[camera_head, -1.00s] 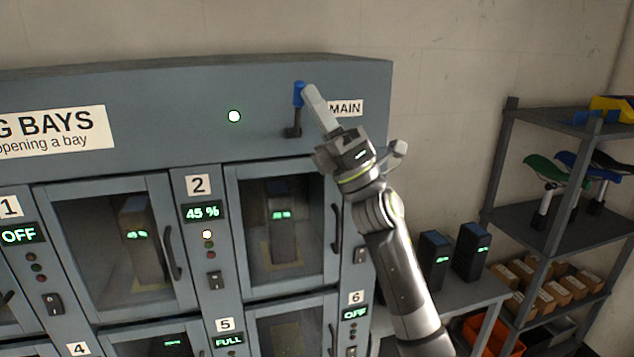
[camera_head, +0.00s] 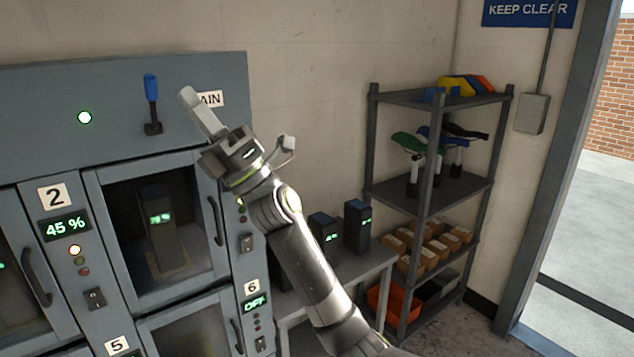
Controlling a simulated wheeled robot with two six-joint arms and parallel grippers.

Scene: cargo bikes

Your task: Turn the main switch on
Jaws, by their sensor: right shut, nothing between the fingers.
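The main switch (camera_head: 151,102) is a lever with a blue handle on the top panel of the grey charging cabinet (camera_head: 40,100). Its handle points up from a dark base. A white MAIN label (camera_head: 210,99) sits to its right, partly hidden behind my right gripper. A round lamp (camera_head: 84,117) left of the lever glows whitish green. My right gripper (camera_head: 187,93) is shut and empty, its fingertips just right of the lever's handle, with a visible gap between them. My left gripper is not in view.
Bay doors with dark handles (camera_head: 215,220) lie below the panel. A side table (camera_head: 370,262) with two dark batteries stands right of the cabinet. A shelf rack (camera_head: 430,195) holds saddles, boxes and an orange bin. An open doorway (camera_head: 590,200) is at the far right.

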